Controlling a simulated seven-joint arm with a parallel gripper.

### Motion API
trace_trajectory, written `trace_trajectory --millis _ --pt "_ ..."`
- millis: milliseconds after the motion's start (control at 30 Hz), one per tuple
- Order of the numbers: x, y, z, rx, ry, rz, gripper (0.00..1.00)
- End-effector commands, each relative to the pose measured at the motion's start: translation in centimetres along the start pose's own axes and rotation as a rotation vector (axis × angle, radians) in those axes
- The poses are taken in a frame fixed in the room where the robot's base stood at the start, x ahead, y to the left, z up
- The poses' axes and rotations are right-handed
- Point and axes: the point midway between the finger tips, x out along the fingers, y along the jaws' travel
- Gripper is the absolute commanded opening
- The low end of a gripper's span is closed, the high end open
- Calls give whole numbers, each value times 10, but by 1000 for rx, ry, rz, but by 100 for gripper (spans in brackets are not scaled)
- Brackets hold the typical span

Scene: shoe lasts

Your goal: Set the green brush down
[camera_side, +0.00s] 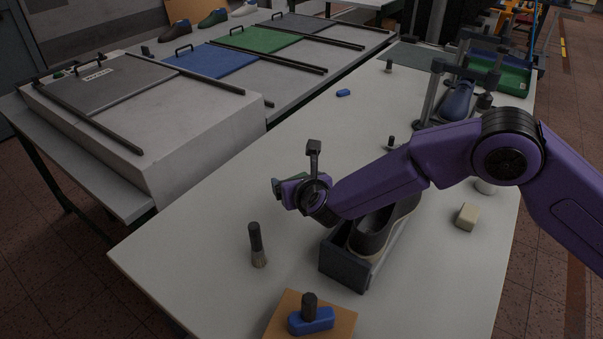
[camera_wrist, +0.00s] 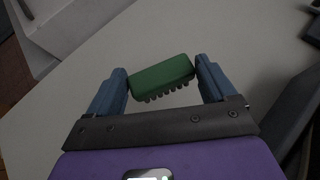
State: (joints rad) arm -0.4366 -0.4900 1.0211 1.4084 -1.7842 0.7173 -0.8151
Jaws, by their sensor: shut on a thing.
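The green brush (camera_wrist: 162,73) is a green block with dark bristles along its lower edge in the wrist view. It sits between the two blue fingers of my gripper (camera_wrist: 161,76), which is shut on it from both ends. In the side view my gripper (camera_side: 281,188) is over the pale worktable (camera_side: 200,240), left of the dark box. Only a little green of the brush shows there, at the fingers. In the wrist view bare table lies behind the brush. I cannot tell exactly how high the brush is held.
A dark open box (camera_side: 344,268) with a shoe-like form stands to the right. A dark-handled round brush (camera_side: 257,245) stands in front. A blue brush (camera_side: 311,322) rests on a tan board (camera_side: 283,312). A beige block (camera_side: 467,216) lies right. The table's left part is clear.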

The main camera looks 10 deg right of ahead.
Motion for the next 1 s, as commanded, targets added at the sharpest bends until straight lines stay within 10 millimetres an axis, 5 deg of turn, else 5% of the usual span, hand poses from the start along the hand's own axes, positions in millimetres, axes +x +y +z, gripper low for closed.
trace_trajectory --millis 433,1000 --pt "20 0 -37 -1 -1 -1 54" --pt "24 0 -44 0 -1 0 54"
